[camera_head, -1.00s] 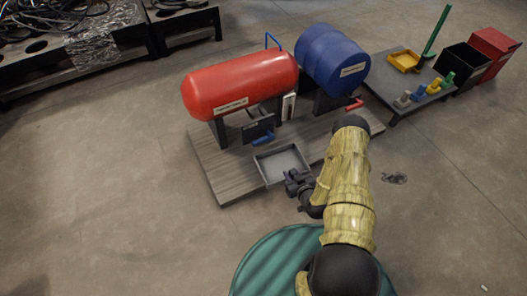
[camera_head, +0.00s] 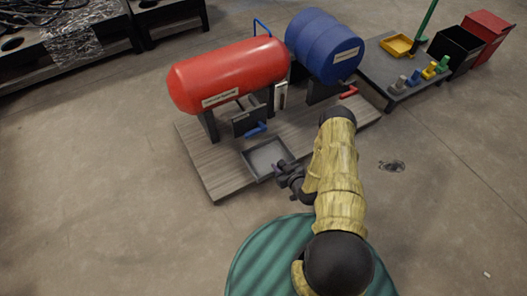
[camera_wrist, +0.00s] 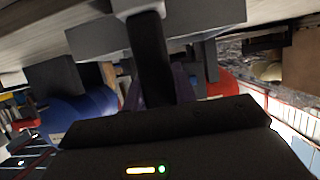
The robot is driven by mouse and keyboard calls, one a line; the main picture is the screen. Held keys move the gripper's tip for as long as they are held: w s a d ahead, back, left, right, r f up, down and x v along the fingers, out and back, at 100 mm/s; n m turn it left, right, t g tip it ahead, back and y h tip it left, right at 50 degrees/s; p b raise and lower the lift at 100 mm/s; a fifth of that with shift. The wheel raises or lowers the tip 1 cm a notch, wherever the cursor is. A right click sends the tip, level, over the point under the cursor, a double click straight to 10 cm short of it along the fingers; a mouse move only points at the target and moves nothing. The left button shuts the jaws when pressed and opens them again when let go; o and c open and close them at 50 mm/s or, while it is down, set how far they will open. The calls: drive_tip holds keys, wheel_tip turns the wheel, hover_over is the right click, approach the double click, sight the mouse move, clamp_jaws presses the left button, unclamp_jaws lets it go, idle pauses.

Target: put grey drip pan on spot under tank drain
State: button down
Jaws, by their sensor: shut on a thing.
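The grey drip pan (camera_head: 258,166) is a shallow square tray in front of the red tank (camera_head: 222,78), over the front part of the wooden platform. My gripper (camera_head: 281,169) is shut on the pan's right edge. In the wrist view, the tilted picture shows my gripper (camera_wrist: 150,50) against a grey wall of the pan (camera_wrist: 215,18). The red tank has a blue valve handle (camera_head: 256,131) below it, just behind the pan. I cannot tell whether the pan touches the platform. No marked spot is visible under the tank.
A blue drum (camera_head: 320,47) with a red handle (camera_head: 349,92) stands to the right of the red tank. The wooden platform (camera_head: 205,168) is bare at left. A side table (camera_head: 375,66) holds a yellow tray (camera_head: 397,45) and several coloured fittings. Black and red bins stand beyond.

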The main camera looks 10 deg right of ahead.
drive_tip(key=b, duration=0.6)
hover_over(265, 155)
drive_tip(key=shift+f, duration=0.1)
drive_tip(key=shift+w+p, duration=0.2)
drive_tip(key=shift+p, duration=0.1)
wheel_tip(265, 155, down, 3)
drive_tip(key=b, duration=0.3)
drive_tip(key=shift+a+f, duration=0.1)
drive_tip(key=shift+f, duration=0.1)
drive_tip(key=shift+r, duration=0.1)
drive_tip(key=c, duration=1.1)
unclamp_jaws()
